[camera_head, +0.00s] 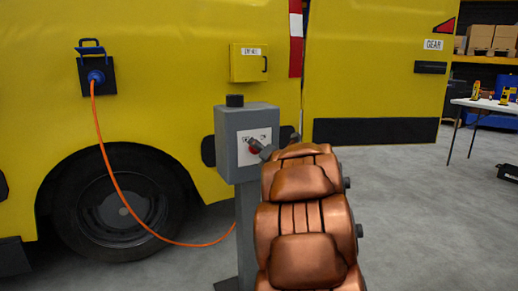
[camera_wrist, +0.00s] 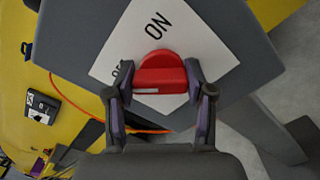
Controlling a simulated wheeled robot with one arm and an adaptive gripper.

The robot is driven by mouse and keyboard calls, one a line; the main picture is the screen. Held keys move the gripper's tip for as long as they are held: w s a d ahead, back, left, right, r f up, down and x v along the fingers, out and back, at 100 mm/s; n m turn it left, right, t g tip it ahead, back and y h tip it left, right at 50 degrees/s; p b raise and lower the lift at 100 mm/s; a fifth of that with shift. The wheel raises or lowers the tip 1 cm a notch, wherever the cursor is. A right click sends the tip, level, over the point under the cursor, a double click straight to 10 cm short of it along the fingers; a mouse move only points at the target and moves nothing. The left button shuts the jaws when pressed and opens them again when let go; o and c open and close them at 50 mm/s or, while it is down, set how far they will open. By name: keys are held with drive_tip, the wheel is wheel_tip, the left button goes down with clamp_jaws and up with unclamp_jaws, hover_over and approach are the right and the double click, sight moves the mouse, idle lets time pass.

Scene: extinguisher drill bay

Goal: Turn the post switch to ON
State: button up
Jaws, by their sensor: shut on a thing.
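The post switch is a red knob (camera_wrist: 160,74) on a white plate (camera_wrist: 125,55) in the wrist view. The plate reads ON above the knob, and a partly hidden label starting with O lies to its left. I cannot tell which label the knob points to. My gripper (camera_wrist: 160,78) has one finger on each side of the knob and is shut on it. In the head view the plate faces me on a grey post box (camera_head: 226,150). My gripper (camera_head: 260,149) reaches it there and covers much of the knob.
A yellow vehicle (camera_head: 180,60) stands close behind the post. An orange cable (camera_head: 118,190) runs from a blue plug (camera_head: 96,76) on its side down behind the post. A yellow box (camera_head: 248,66) is on the vehicle. A white table (camera_head: 490,104) stands at right; the grey floor (camera_head: 415,220) between is clear.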

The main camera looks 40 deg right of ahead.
drive_tip(key=m+p, duration=0.2)
drive_tip(key=shift+r+m+p, duration=0.2)
drive_tip(key=shift+m+p, duration=0.2)
drive_tip(key=m+p, duration=0.5)
drive_tip(key=shift+d+m, duration=0.1)
drive_tip(key=shift+m, duration=0.2)
drive_tip(key=m+p, duration=0.4)
drive_tip(key=p, duration=0.1)
drive_tip(key=shift+f+m, duration=0.15)
drive_tip(key=shift+m, duration=0.15)
drive_tip(key=m+p, duration=0.2)
drive_tip(key=m, duration=0.1)
drive_tip(key=m+p, duration=0.1)
drive_tip(key=p, duration=0.1)
drive_tip(key=shift+f, duration=0.25)
drive_tip(key=shift+m, duration=0.3)
drive_tip(key=o, duration=1.2)
drive_tip(key=shift+c, duration=0.2)
drive_tip(key=shift+s, duration=0.15)
